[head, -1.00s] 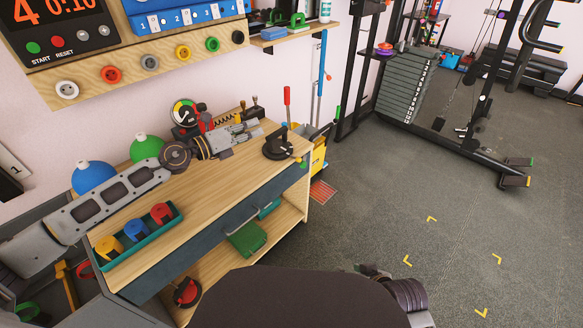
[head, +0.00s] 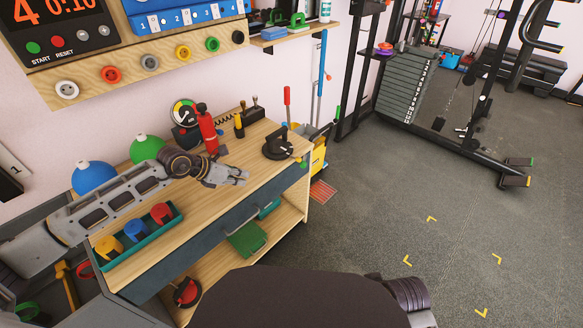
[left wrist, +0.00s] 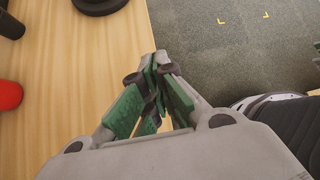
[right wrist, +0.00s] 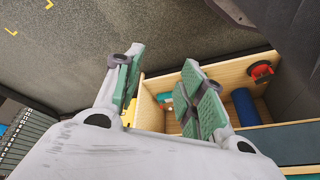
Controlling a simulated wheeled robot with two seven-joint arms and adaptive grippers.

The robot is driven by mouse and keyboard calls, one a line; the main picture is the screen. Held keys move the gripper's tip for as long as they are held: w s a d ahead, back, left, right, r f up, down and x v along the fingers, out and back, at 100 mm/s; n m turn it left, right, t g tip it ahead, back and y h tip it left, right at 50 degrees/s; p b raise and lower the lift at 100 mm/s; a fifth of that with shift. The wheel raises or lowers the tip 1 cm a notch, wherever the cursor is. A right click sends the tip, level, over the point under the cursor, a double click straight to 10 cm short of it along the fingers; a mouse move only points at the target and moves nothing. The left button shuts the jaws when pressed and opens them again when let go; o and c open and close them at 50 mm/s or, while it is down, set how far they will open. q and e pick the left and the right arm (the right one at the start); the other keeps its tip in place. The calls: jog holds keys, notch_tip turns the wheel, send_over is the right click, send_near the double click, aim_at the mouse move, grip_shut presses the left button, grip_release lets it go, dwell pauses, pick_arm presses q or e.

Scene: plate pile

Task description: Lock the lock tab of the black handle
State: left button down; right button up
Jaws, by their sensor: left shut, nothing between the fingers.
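A toggle clamp with a black handle (head: 253,107) stands at the back of the wooden workbench (head: 225,205); its lock tab is too small to make out. A clamp with a yellow handle (head: 239,126) and a larger one with a red handle (head: 207,132) stand left of it. My left gripper (head: 243,177) is over the bench in front of these clamps, apart from them. Its fingertips meet in the left wrist view (left wrist: 158,62), shut and empty. My right gripper (right wrist: 165,85) is open and empty in the right wrist view, away from the clamps.
A black round-based device (head: 278,147) sits at the bench's right end. A teal tray (head: 125,258) with blue, yellow and red pieces is at front left.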

pick_arm(q)
jog(key=shift+s+a+f+g+y, duration=0.3)
jog(key=shift+s+a+f, duration=0.2)
jog(key=shift+f, duration=0.15)
jog(key=shift+s+a+f+g, duration=0.3)
jog(key=shift+s+f+g, duration=0.15)
jog(key=shift+s, duration=0.1)
pick_arm(e)
jog(key=shift+s+d+f+g, duration=0.2)
jog(key=shift+s+g, duration=0.1)
jog(key=shift+s, duration=0.25)
